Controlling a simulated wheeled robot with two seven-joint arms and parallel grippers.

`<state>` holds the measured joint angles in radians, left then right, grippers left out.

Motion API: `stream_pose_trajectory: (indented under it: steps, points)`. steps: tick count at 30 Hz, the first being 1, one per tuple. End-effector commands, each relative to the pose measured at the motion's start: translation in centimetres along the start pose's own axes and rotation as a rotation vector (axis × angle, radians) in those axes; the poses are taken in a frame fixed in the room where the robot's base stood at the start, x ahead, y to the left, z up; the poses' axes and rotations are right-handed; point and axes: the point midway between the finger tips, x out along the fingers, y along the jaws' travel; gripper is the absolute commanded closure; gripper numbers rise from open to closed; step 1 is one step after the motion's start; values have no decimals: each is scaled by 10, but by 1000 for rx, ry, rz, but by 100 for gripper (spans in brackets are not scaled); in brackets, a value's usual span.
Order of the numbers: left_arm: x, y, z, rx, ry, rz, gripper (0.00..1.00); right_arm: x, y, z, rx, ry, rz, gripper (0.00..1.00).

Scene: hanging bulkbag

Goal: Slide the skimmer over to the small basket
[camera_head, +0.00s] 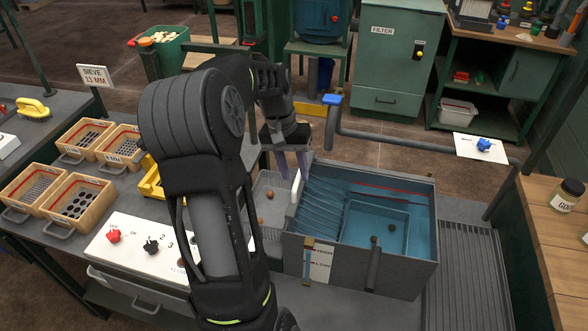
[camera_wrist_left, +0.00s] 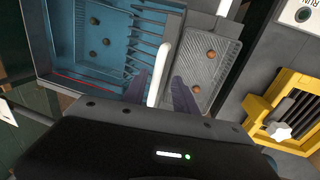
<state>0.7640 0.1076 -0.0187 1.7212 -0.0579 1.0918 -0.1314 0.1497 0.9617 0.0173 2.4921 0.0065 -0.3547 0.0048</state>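The tank (camera_head: 432,243) holds blue water with a few dark round lumps. A row of dark slanted tines (camera_head: 328,208) runs along its left side. The white upright handle (camera_head: 296,186), seemingly the skimmer's, stands at the tank's left edge. A small grey basket (camera_head: 268,182) with brown lumps sits just left of the tank. In the left wrist view the handle (camera_wrist_left: 160,70) lies between the fingers of my left gripper (camera_wrist_left: 160,93), with the basket (camera_wrist_left: 228,48) to their right. The gripper looks open, its fingers spread; contact is unclear. My right gripper is out of view.
Wooden sieves (camera_head: 76,200) and a white control panel (camera_head: 128,250) are on the left bench. A yellow frame (camera_head: 150,182) stands left of the basket. A grey pipe (camera_head: 415,147) runs behind the tank, and a ribbed drainboard (camera_head: 466,275) is to its right.

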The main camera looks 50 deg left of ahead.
Motion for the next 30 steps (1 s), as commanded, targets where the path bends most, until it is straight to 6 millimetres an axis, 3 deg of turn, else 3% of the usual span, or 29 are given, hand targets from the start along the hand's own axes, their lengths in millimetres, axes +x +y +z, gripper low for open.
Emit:
stream_pose_trajectory:
  steps: [8, 19, 30]
  points:
    - [-15, 0, -1, 1, 3, 0, 66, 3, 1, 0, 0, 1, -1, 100]
    - [-71, 0, -1, 0, 2, -1, 66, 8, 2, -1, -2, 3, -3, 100]
    - [-78, 0, 0, -1, 0, -1, 66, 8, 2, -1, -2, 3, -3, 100]
